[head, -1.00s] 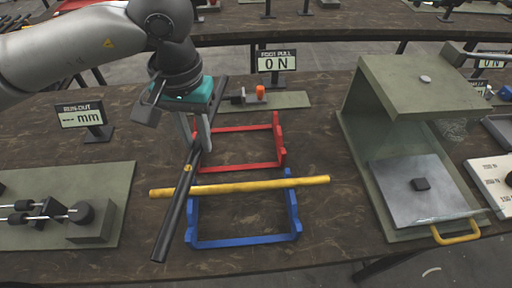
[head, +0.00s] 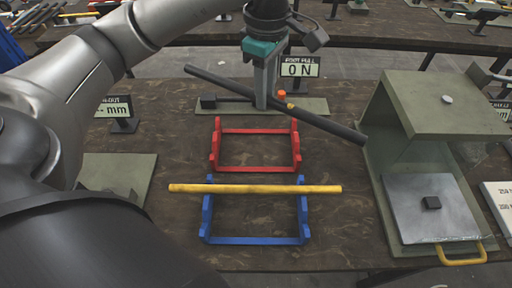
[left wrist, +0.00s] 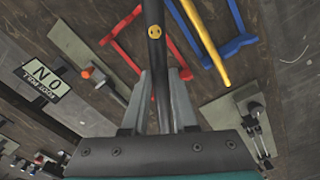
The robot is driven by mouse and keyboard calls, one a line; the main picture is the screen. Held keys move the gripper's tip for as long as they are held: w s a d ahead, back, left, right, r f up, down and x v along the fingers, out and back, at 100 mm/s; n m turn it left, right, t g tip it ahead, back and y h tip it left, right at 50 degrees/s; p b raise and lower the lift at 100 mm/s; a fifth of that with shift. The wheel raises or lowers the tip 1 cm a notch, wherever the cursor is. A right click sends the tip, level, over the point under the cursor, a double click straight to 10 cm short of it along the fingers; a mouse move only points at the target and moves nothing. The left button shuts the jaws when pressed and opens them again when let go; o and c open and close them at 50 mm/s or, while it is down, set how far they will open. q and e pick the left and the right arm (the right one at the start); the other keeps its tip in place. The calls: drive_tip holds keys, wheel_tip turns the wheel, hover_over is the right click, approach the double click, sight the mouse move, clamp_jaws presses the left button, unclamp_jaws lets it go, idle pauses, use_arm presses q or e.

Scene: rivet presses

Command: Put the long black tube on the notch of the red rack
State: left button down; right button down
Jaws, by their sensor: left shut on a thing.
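My left gripper (head: 267,104) is shut on the long black tube (head: 325,124) near its middle, by a yellow mark. The tube is held slantwise, its left end farther back and its right end nearer, by the grey press. In the head view it appears behind the red rack (head: 256,169), apart from it; its right part passes above the rack's far right corner in the picture. The red rack is empty, with uprights at its sides. In the left wrist view the tube (left wrist: 155,50) runs out between the fingers. My right gripper is not in view.
A yellow tube (head: 255,189) lies across the blue rack (head: 255,240) in front. A grey-green press (head: 440,105) with a yellow handle stands right. A plate with an orange-tipped fixture (head: 318,107) and the "0 N" display (head: 300,68) are behind the red rack.

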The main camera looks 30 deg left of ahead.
use_arm(q)
drive_tip(key=n, duration=0.1)
drive_tip(key=a+n, duration=0.1)
drive_tip(key=n, duration=0.1)
drive_tip(key=a+r+n, duration=0.1)
drive_tip(key=n, duration=0.1)
drive_tip(key=shift+w+a+p, duration=0.1)
drive_tip(key=shift+w+p, duration=0.15)
drive_tip(key=shift+p, duration=0.05)
drive_tip(key=shift+a+r+n, duration=0.1)
drive_tip(key=shift+n, duration=0.2)
drive_tip(key=shift+a+f, duration=0.1)
drive_tip(key=shift+f, duration=0.1)
wheel_tip(320, 180, down, 20)
drive_tip(key=shift+w+r+b, duration=0.1)
drive_tip(key=shift+r+b, duration=0.1)
drive_tip(key=shift+b, duration=0.8)
drive_tip(key=shift+f, duration=0.2)
drive_tip(key=c, duration=0.7)
unclamp_jaws()
drive_tip(key=shift+r, duration=0.15)
